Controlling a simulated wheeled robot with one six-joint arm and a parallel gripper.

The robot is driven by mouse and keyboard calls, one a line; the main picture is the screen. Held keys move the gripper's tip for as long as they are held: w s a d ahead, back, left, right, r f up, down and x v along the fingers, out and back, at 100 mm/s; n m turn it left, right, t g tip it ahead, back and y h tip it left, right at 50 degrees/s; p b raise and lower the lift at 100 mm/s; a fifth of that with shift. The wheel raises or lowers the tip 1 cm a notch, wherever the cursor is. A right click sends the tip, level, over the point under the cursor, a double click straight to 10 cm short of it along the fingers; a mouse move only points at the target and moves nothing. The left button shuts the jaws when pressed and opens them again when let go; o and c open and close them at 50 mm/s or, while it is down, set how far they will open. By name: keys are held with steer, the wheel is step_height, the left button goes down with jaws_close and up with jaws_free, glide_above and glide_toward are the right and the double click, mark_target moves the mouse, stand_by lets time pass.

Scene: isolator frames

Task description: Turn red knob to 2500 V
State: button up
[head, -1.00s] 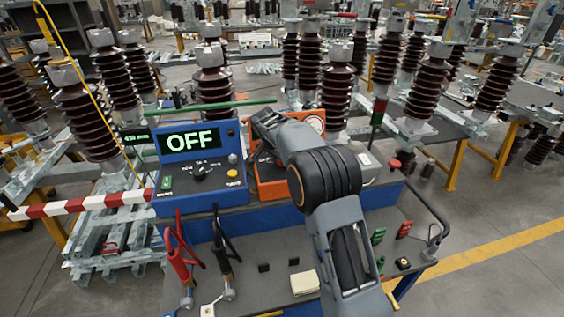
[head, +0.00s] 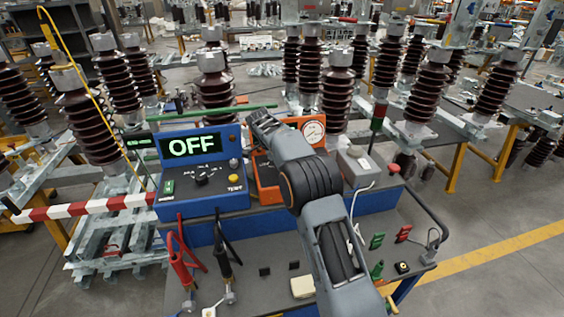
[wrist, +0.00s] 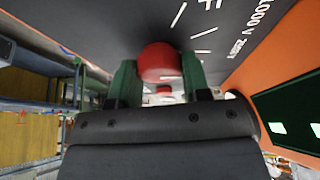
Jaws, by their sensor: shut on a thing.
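The red knob (wrist: 160,62) sits on a dark panel (wrist: 120,22) in the wrist view. My gripper (wrist: 160,80) has its two green fingers on either side of the knob and is shut on it. Which mark the knob points to cannot be told.
A blue instrument (head: 190,150) showing "OFF" stands just left of the orange one. Red (head: 179,262) and black (head: 222,258) clamps stand in front of it. A grey box (head: 355,165) and a red button (head: 394,165) are at the right.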

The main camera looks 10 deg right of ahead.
stand_by(0.4)
steer(key=o, duration=0.9)
steer(key=shift+r, duration=0.1)
steer(key=p+v, duration=0.2)
steer(key=v, duration=1.1)
steer(key=shift+a+r+p, duration=0.1)
steer(key=shift+r+p, duration=0.2)
